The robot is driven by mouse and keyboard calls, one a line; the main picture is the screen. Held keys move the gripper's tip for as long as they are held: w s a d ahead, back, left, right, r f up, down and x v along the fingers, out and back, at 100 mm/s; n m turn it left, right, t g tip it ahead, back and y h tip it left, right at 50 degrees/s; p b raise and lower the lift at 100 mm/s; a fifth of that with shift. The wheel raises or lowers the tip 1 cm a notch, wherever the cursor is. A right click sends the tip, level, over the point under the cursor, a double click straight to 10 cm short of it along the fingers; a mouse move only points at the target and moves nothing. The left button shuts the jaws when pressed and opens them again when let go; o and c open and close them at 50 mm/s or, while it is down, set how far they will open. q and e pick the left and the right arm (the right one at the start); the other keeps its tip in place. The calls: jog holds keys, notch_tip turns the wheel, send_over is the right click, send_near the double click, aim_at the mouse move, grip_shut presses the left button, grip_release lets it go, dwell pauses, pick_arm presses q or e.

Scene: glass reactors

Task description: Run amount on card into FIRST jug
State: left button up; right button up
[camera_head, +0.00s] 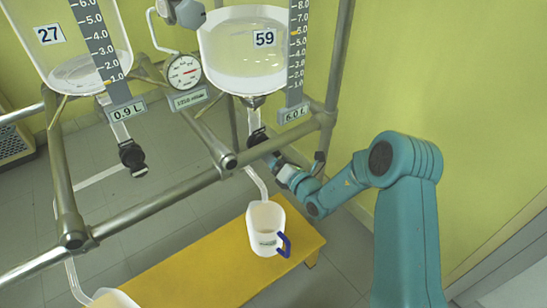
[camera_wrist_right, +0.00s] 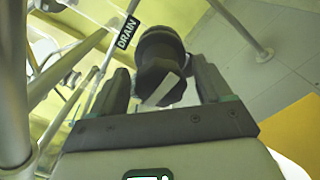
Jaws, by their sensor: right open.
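A white jug (camera_head: 265,227) with a blue handle stands on the yellow bench under the outlet tube of glass vessel 59 (camera_head: 240,52). The jug's label is too small to read. A card reading 6.0 L (camera_head: 294,114) hangs below that vessel's scale. A dark drain valve (camera_head: 257,136) sits under the vessel. My right gripper (camera_head: 272,160) is at this valve. In the right wrist view, the open fingers (camera_wrist_right: 162,85) stand on either side of the dark valve knob (camera_wrist_right: 160,55); contact cannot be told. My left gripper is out of view.
Glass vessel 27 (camera_head: 75,55), with a 0.9 L card (camera_head: 126,110) and its own valve (camera_head: 131,155), is at left. A second white jug (camera_head: 113,299) shows at the lower left. Metal rails (camera_head: 150,207) cross before the vessels. The yellow bench (camera_head: 200,265) is clear between the jugs.

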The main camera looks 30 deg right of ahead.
jog(key=c, duration=1)
jog(key=shift+n, duration=0.4)
